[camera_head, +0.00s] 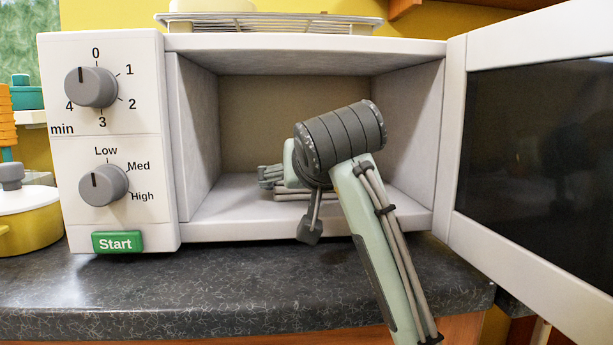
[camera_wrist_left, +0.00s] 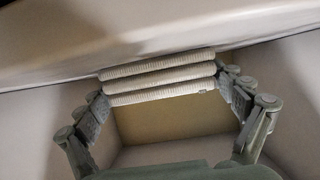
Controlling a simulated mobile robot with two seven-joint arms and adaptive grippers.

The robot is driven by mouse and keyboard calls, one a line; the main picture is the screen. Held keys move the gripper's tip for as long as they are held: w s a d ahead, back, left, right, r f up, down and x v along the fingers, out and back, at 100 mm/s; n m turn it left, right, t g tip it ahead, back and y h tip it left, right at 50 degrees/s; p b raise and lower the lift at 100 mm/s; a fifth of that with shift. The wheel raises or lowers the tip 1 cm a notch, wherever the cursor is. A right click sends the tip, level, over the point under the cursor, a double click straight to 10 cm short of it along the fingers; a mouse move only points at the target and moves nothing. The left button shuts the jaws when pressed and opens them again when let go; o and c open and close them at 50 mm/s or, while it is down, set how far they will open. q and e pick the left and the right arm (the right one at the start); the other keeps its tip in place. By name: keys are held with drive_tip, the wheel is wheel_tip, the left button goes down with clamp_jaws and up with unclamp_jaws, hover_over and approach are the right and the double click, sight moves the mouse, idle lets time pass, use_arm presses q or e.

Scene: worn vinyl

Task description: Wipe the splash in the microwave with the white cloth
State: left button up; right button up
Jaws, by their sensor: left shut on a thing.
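The white cloth (camera_wrist_left: 158,83) is a folded stack of pale ribbed layers, held between the two fingers of my left gripper (camera_wrist_left: 162,92) in the left wrist view. In the head view my left gripper (camera_head: 272,177) is inside the open microwave (camera_head: 108,140), low over its floor left of centre. A pale edge of the cloth (camera_head: 290,195) shows below it. I cannot tell whether the cloth touches the floor. My wrist hides part of the back wall and floor. I see no splash in either view. My right gripper is not in view.
The microwave door (camera_head: 455,140) stands open at the right. A wire rack (camera_head: 270,20) lies on top of the microwave. A yellow pot (camera_head: 30,222) stands left of it. The dark worktop (camera_head: 200,285) in front is clear except under my arm.

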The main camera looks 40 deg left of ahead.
use_arm(q)
drive_tip(key=shift+s+d, duration=0.9)
drive_tip(key=shift+d, duration=0.2)
drive_tip(key=shift+d, duration=0.1)
drive_tip(key=shift+s+d+p, duration=0.4)
drive_tip(key=shift+s+d, duration=0.1)
drive_tip(key=shift+d, duration=0.05)
drive_tip(key=shift+s+d+f+b, duration=0.15)
drive_tip(key=shift+s+d+b, duration=0.3)
drive_tip(key=shift+d, duration=0.1)
drive_tip(key=shift+s+d, duration=0.45)
drive_tip(key=shift+d, duration=0.15)
drive_tip(key=shift+b, duration=0.3)
